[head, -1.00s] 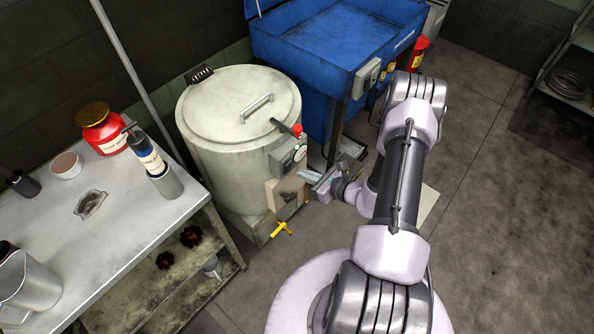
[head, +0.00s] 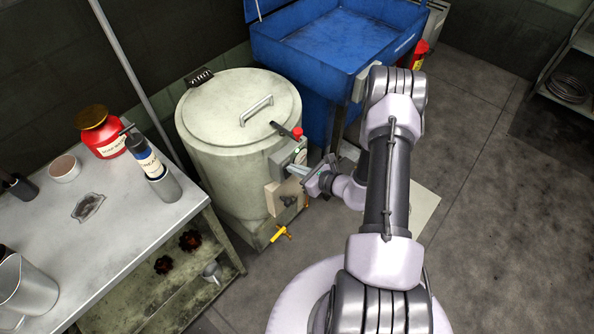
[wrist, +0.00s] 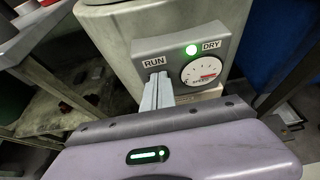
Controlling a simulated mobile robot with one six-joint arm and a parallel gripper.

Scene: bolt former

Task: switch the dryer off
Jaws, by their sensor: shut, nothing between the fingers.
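The dryer (head: 225,140) is a pale green drum with a round lid, standing left of my arm. Its grey control box (head: 278,163) is on the side facing my gripper. In the wrist view the control box (wrist: 218,38) has a lit green lamp (wrist: 191,50) by the label DRY, a white dial (wrist: 201,71) and the label RUN (wrist: 154,62). My gripper (head: 291,168) is shut and empty, its fingertips (wrist: 157,78) at the panel just below RUN. They hide whatever switch is there; I cannot tell whether they touch it.
A red knob (head: 297,131) sits above the control box by a dark lever. A yellow tap (head: 281,233) sticks out low on the dryer. A blue tank (head: 325,50) stands behind, a metal bench (head: 125,215) at left.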

